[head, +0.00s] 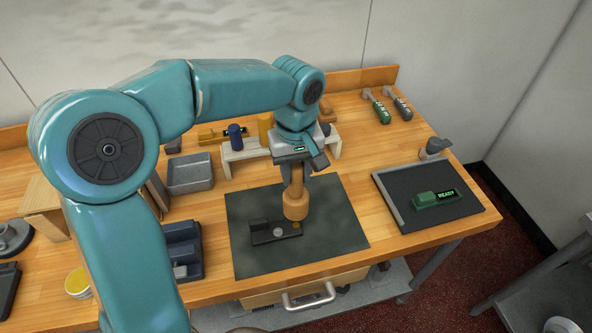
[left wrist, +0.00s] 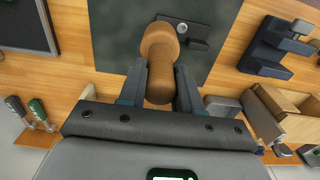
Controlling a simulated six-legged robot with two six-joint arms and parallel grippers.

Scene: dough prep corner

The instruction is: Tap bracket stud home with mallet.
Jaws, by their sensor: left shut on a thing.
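My left gripper (head: 298,168) is shut on the handle of a wooden mallet (head: 296,206), which hangs head down over the dark mat (head: 345,235). The mallet (left wrist: 160,45) also shows between the fingers in the left wrist view. A dark bracket (head: 262,238) lies on the mat just below and left of the mallet head in the head view. A round silver stud (head: 278,232) shows on the bracket, and a small brassy spot sits near its right end. The bracket (left wrist: 198,33) is partly hidden by the mallet in the left wrist view; whether they touch is unclear. My right gripper is out of view.
A wooden rack (head: 236,158) stands behind the mat. A grey bin (head: 190,175) and a dark blue block holder (head: 182,250) stand to the left. A black tray (head: 440,215) with a green READY device (head: 434,199) lies to the right. Two hand tools (head: 378,108) lie at the back right.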

